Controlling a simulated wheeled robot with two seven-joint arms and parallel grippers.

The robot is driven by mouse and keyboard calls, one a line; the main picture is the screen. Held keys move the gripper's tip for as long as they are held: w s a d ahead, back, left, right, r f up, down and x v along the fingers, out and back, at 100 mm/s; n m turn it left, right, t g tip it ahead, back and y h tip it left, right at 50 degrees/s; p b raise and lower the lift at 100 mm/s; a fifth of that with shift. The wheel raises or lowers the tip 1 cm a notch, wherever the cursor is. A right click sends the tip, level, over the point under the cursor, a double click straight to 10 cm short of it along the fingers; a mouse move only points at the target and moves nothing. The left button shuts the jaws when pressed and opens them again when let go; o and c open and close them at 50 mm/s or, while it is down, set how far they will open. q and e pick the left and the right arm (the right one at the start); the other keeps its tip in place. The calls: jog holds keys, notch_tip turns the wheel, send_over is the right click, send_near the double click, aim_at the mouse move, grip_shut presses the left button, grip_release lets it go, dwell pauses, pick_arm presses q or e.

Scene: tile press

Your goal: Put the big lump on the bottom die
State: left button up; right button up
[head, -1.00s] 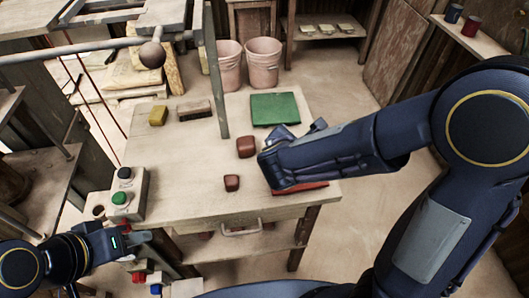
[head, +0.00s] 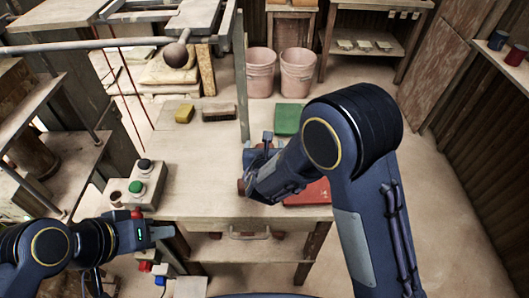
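A red-brown lump (head: 241,187) shows at the left edge of my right gripper, on the wooden table (head: 200,198); most of it is covered. The other, larger lump seen earlier is hidden behind my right gripper and forearm. My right gripper (head: 262,155) is low over the table's right half; its fingertips are not clear, so I cannot tell whether it holds anything. My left gripper (head: 160,233) is off the table's front left corner, away from the lumps. The press (head: 200,15) stands at the upper left; I cannot make out its bottom die for sure.
A button box (head: 147,185) stands on the table's left. A yellow sponge (head: 185,113) and a brush (head: 218,112) lie at the back. A green mat (head: 288,117) and a red mat (head: 310,193) lie at the right. The press lever's ball (head: 176,55) hangs behind the table.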

jog(key=shift+w+f, duration=0.1)
jog(key=shift+w, duration=0.05)
jog(key=c, duration=1.3)
jog(key=shift+r, duration=0.55)
notch_tip(320, 180, up, 2)
jog(key=shift+r, duration=0.25)
jog(key=s+a+r, duration=0.4)
jog(key=s+r, duration=0.6)
jog(key=s, duration=0.3)
jog(key=w+d+f+m+h, duration=0.1)
jog(key=w+d+f, duration=0.1)
jog(key=d, duration=0.6)
jog(key=w+d+f+m+h, duration=0.1)
jog(key=w+d+f, duration=0.1)
jog(key=d, duration=0.6)
jog(key=w+d+f+m+h, duration=0.1)
jog(key=w+d+f+h, duration=0.1)
jog(key=d, duration=0.6)
jog(key=shift+w+d+f+g, duration=0.15)
jog(key=shift+w+f, duration=0.1)
jog(key=shift+w, duration=0.3)
jog(key=shift+w+f+g, duration=0.15)
jog(key=shift+w+f, duration=0.05)
jog(key=shift+w, duration=0.3)
